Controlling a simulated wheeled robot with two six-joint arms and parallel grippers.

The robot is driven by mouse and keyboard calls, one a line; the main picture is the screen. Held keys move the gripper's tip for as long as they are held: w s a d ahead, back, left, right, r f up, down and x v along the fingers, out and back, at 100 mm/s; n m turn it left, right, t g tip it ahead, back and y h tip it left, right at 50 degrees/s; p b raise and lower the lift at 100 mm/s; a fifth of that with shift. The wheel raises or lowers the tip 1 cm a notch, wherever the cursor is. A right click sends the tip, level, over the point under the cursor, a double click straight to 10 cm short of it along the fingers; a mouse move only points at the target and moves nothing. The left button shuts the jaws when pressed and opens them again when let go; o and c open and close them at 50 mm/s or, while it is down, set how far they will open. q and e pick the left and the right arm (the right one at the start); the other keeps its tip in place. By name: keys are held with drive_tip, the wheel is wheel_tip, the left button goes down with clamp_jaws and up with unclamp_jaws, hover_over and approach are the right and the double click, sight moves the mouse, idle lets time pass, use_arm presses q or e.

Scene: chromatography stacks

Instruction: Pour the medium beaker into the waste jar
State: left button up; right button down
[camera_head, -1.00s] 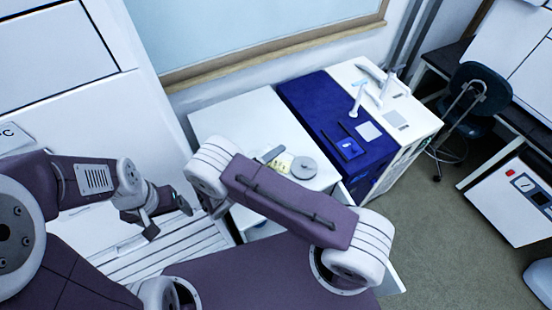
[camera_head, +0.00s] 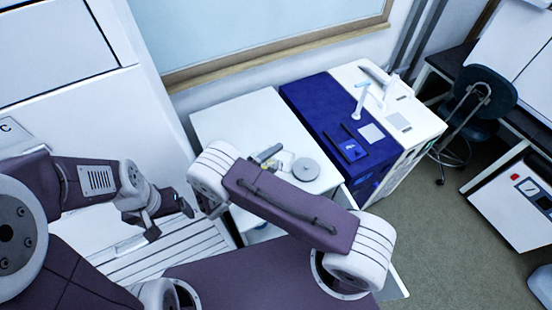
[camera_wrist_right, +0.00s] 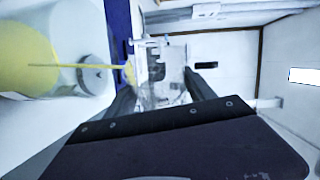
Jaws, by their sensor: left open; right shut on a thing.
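My right gripper (camera_wrist_right: 160,90) is shut on the medium beaker (camera_wrist_right: 165,72), a clear glass vessel between the two dark fingers in the right wrist view. The beaker is tipped. A thin yellow stream (camera_wrist_right: 80,66) runs from its mouth to the waste jar (camera_wrist_right: 52,22), a large clear vessel holding yellow liquid at the left edge. Part of the jar is cut off by the frame. In the head view my right arm mostly hides the beaker and jar. My left gripper (camera_head: 170,218) is open and empty at the left, away from the table.
A white table (camera_head: 235,118) carries a round grey disc (camera_head: 305,169) close to the pouring spot; it also shows in the right wrist view (camera_wrist_right: 92,80). A blue-topped bench (camera_head: 315,100) and a white bench (camera_head: 425,125) stand to the right. A dark chair (camera_head: 485,95) is beyond.

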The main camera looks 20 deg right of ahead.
drive_tip(key=shift+s+d+r+m+y+p, duration=0.25)
drive_tip(key=shift+r+m+y+p, duration=0.15)
drive_tip(key=shift+m+p, duration=0.45)
drive_tip(key=shift+s+d+f+m, duration=0.1)
drive_tip(key=shift+f+m, duration=0.15)
drive_tip(key=shift+s+d+r+m+y+p, duration=0.15)
drive_tip(key=shift+r+m+y+p, duration=0.4)
drive_tip(key=shift+p, duration=0.7)
drive_tip(key=shift+d+r+m+p, duration=0.1)
drive_tip(key=shift+r+m+p, duration=0.05)
drive_tip(key=shift+m+p, duration=0.25)
drive_tip(key=shift+s+m+y, duration=0.1)
drive_tip(key=shift+m+y, duration=0.15)
drive_tip(key=shift+f, duration=0.2)
